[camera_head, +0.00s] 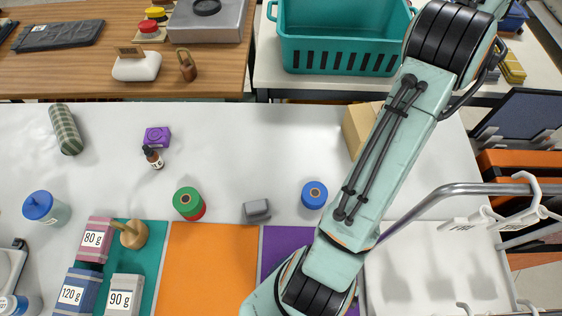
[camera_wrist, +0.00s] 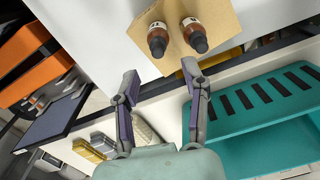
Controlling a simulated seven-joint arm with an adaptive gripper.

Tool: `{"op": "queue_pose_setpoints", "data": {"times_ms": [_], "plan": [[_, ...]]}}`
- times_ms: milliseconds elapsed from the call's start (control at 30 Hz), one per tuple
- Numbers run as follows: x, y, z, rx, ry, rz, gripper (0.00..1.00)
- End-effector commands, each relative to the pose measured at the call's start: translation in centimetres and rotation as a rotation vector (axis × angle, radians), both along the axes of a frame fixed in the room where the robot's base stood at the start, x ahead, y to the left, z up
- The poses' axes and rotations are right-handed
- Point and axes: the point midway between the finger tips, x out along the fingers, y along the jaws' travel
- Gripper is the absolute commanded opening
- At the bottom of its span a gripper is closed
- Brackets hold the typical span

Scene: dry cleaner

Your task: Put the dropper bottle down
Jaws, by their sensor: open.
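My gripper (camera_wrist: 160,74) is open with nothing between its fingers in the wrist view. Two brown dropper bottles with dark caps, a left one (camera_wrist: 157,38) and a right one (camera_wrist: 194,34), stand side by side on a cardboard surface (camera_wrist: 224,22) just beyond the fingertips. The left one lies ahead of the gap, the right one ahead of the right finger. In the head view, my arm covers part of a cardboard box (camera_head: 360,127), and my gripper and these two bottles do not show. Another dropper bottle (camera_head: 153,158) stands on the white table.
A teal crate (camera_head: 345,43) stands behind the box; it also shows in the wrist view (camera_wrist: 262,108). A purple box (camera_head: 157,137), green roll (camera_head: 187,201), blue roll (camera_head: 314,194) and grey block (camera_head: 257,210) stand on the white table (camera_head: 245,140), with free room between.

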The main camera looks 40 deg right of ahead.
Motion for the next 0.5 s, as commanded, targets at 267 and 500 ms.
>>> {"op": "queue_pose_setpoints", "data": {"times_ms": [267, 500], "plan": [[12.3, 14.7, 4.8, 0.030, -0.077, 0.296, 0.45], [11.3, 38.9, 5.3, 0.082, -0.079, 0.788, 0.45]]}}
